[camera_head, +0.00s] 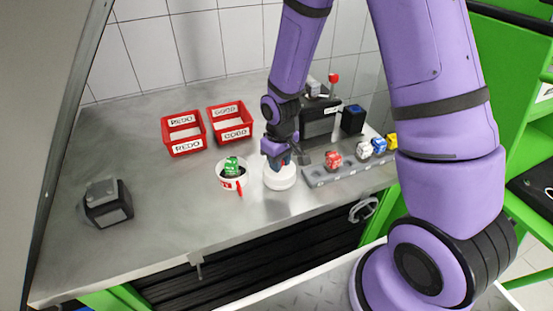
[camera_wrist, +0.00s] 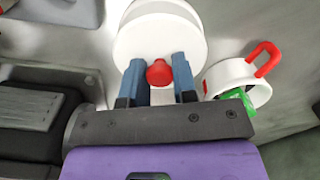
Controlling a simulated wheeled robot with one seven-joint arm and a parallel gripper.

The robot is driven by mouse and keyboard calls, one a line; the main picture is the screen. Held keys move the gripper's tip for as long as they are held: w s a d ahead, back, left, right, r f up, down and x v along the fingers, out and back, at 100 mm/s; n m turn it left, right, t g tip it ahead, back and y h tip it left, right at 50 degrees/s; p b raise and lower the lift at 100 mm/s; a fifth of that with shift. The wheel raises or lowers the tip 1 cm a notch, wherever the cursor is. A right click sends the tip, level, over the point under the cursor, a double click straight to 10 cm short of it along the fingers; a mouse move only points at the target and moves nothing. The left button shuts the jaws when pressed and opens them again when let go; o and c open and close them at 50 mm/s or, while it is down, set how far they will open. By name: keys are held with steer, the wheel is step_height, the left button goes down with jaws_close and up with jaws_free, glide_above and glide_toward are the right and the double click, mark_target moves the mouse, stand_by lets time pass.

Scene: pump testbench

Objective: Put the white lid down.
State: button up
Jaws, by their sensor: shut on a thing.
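The white lid (camera_wrist: 150,40) is round and has a red knob (camera_wrist: 159,73). In the wrist view my gripper (camera_wrist: 160,72) has its two blue-grey fingers on either side of the knob, shut on it. In the head view the lid (camera_head: 279,178) is under my gripper (camera_head: 278,161), low over the metal bench; I cannot tell whether it touches the bench. The pot (camera_wrist: 235,75) also shows right of the fingers in the wrist view.
Two red trays (camera_head: 184,134) (camera_head: 231,121) stand behind the pot. A grey rack (camera_head: 352,172) with coloured blocks is to the right, before a dark device (camera_head: 320,122). A dark box (camera_head: 108,204) stands far left. The bench between box and pot (camera_head: 160,210) is clear.

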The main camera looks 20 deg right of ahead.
steer(key=shift+f, duration=0.15)
steer(key=o, duration=0.8)
step_height(320, 180, up, 12)
steer(key=shift+r, duration=0.2)
step_height(320, 180, up, 7)
steer(key=t, duration=0.1)
glide_above(290, 172)
steer(key=s+d+r+m+t, duration=0.2)
steer(key=s+r, duration=0.4)
steer(key=r, duration=0.2)
steer(key=shift+s+d+r+m+t, duration=0.45)
steer(key=shift+s+r, duration=0.8)
steer(key=shift+s, duration=0.8)
steer(key=shift+s+d+r+m+t, duration=0.45)
steer(key=shift+s+r, duration=0.85)
steer(key=shift+s, duration=0.8)
steer(key=shift+s+d+r+m+t, duration=0.25)
steer(key=shift+s+d+r, duration=0.3)
steer(key=shift+s+r, duration=1.1)
steer(key=shift+s+f, duration=0.35)
steer(key=shift+f, duration=0.05)
